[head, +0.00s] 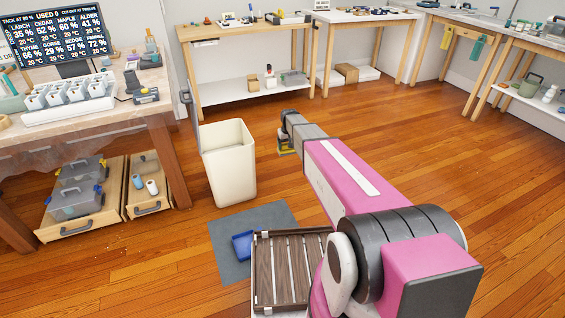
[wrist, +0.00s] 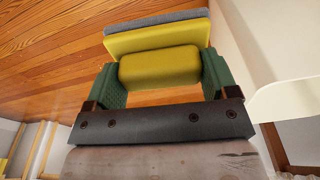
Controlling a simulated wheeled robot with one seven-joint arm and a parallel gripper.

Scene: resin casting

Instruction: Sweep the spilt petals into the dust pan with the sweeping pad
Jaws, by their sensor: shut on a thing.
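My gripper (wrist: 160,78) is shut on the sweeping pad (wrist: 152,38), a yellow block with a grey strip along its far edge. In the head view the pad (head: 285,150) hangs at the end of my outstretched arm, just right of the cream bin. Its lower part is partly hidden, and I cannot tell if it touches anything. The blue dust pan (head: 242,245) lies on a grey mat (head: 228,265) on the floor, nearer to me than the pad and apart from it. Faint pale specks show on the floor at left; I cannot tell if they are petals.
The cream bin (head: 229,168) stands open behind the mat. A workbench (head: 130,115) with drawers (head: 75,218) below is at left. More benches (head: 230,35) line the back and right. The wooden floor (head: 400,150) in the middle and right is clear.

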